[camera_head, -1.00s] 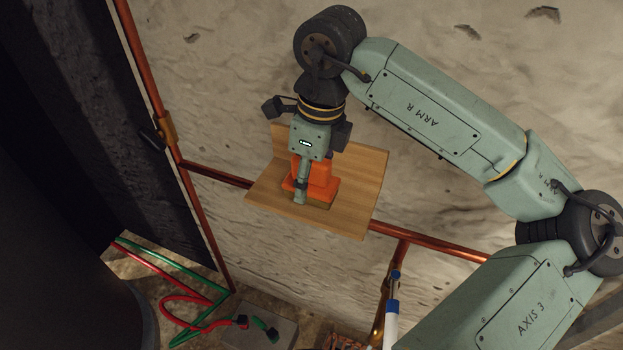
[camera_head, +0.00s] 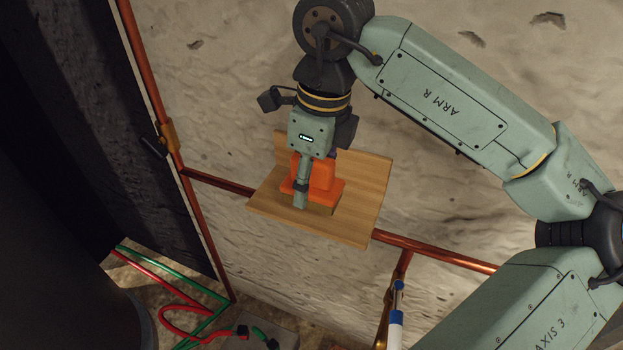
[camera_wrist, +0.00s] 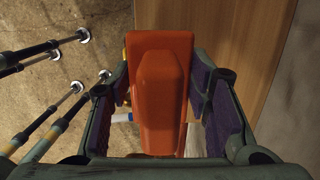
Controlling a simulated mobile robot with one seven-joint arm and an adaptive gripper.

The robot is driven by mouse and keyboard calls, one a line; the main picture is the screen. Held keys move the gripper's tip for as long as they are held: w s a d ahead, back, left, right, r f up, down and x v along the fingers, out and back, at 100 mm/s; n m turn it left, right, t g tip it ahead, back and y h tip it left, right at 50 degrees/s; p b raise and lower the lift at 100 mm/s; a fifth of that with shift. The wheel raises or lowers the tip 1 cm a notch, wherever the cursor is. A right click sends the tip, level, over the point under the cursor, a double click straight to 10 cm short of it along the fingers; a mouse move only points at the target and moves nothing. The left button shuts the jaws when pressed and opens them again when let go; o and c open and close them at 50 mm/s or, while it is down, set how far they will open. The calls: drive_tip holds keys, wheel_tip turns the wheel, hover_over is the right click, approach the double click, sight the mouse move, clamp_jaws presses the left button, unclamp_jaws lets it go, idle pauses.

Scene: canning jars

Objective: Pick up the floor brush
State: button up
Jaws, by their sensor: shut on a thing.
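The floor brush (camera_head: 325,180) is an orange block with a raised grip, over the wooden shelf (camera_head: 350,228) on the wall. My gripper (camera_head: 310,190) comes down on it from above, with one finger in front and the other hidden behind it. In the wrist view the brush (camera_wrist: 162,90) fills the space between the two finger pads, and my gripper (camera_wrist: 160,100) is shut on it. The bristles are mostly hidden. I cannot tell for sure whether the brush is clear of the shelf.
The shelf has an upright back board along the rough wall. Copper pipes (camera_head: 205,240) run down at the left and across below the shelf. Red and green hoses (camera_head: 185,300) lie low at the left. A white and blue object (camera_head: 396,320) stands below right.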

drive_tip(key=s+a+r+b, duration=0.1)
drive_tip(key=s, duration=1.2)
drive_tip(key=shift+s+r+b, duration=0.15)
drive_tip(key=shift+s+b, duration=0.1)
drive_tip(key=shift+b, duration=0.05)
drive_tip(key=o, duration=0.7)
drive_tip(key=c, duration=0.4)
drive_tip(key=shift+o, duration=0.2)
